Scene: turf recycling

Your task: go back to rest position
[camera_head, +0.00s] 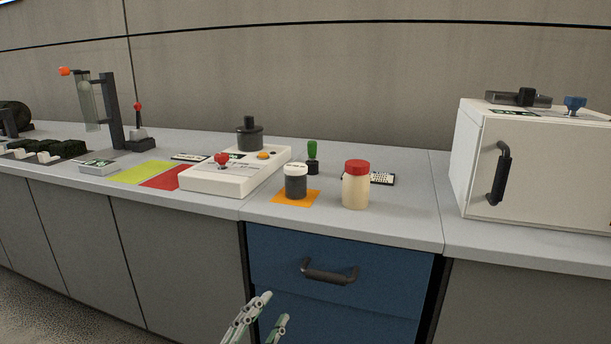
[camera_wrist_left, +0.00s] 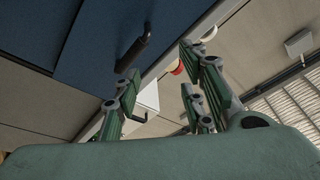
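My left gripper (camera_head: 268,308) shows at the bottom edge of the head view, in front of the blue drawer front (camera_head: 380,285) and below its dark handle (camera_head: 329,273). In the left wrist view my left gripper (camera_wrist_left: 158,75) has its green and grey fingers spread apart, with nothing between them. The drawer handle (camera_wrist_left: 133,52) and blue drawer front (camera_wrist_left: 90,40) show beyond the fingers there. The gripper looks apart from the handle. My right gripper is not in view.
The grey counter (camera_head: 410,215) holds a red-lidded jar (camera_head: 355,188), a white-lidded dark jar (camera_head: 296,185) on an orange pad, a white device (camera_head: 225,178), and a white cabinet (camera_head: 535,165) at right. Several dark items sit at far left. The floor (camera_head: 60,315) shows at lower left.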

